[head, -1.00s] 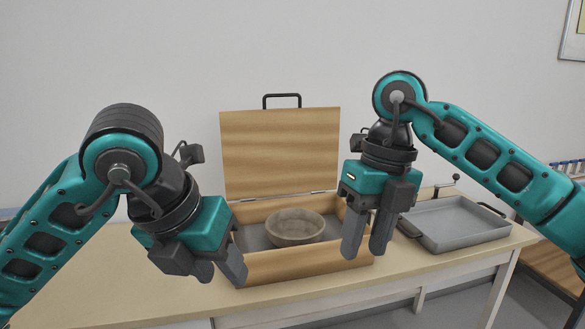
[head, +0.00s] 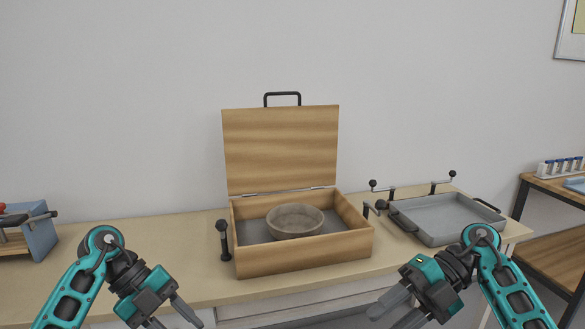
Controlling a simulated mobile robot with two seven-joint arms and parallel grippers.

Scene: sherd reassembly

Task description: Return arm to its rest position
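My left gripper (head: 178,316) is low at the left, in front of the table's front edge. Its two fingers are apart with nothing between them. My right gripper (head: 388,309) is low at the right, also in front of the table. Its fingers are apart and empty. Both arms are folded low and clear of the tabletop things. A brown bowl (head: 296,220) sits upright inside an open wooden box (head: 300,262), whose lid (head: 281,150) stands raised at the back. Neither gripper touches the box or bowl.
The table (head: 180,250) has free room left of the box. A grey tray (head: 440,218) lies at the right, with thin knobbed stands (head: 442,183) beside it. A blue and wood device (head: 38,232) stands at the far left. A side shelf (head: 550,190) holds a tube rack (head: 560,167).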

